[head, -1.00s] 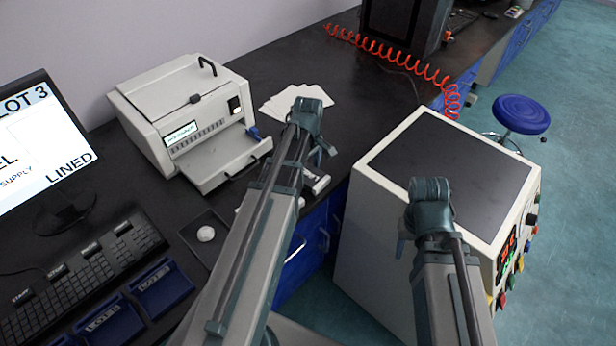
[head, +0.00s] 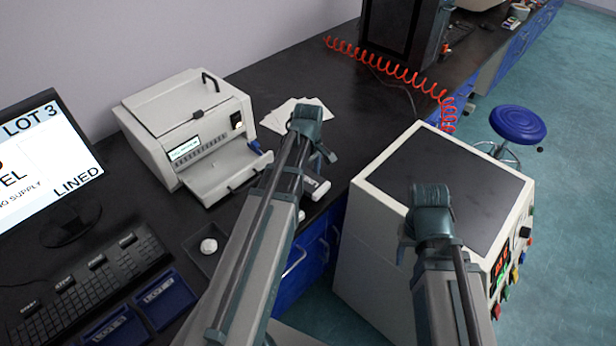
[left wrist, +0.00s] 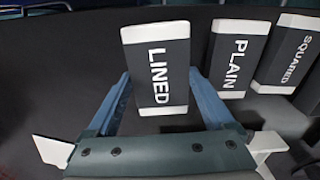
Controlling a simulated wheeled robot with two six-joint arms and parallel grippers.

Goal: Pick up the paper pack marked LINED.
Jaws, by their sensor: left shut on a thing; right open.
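The paper pack marked LINED (left wrist: 157,65), dark with white ends and white letters, is between the two blue fingers of my left gripper (left wrist: 160,88) in the left wrist view. The gripper is shut on it. In the head view my left gripper (head: 321,155) is over the front edge of the bench, and its own wrist hides most of what it holds. My right gripper (head: 404,238) is open and empty, in front of the cream machine.
Packs marked PLAIN (left wrist: 232,62) and SQUARED (left wrist: 290,58) lie close to the right of the LINED pack. A grey-white device with a tray (head: 195,140) and white sheets (head: 285,115) are on the bench. The cream machine (head: 445,175) stands right of the bench.

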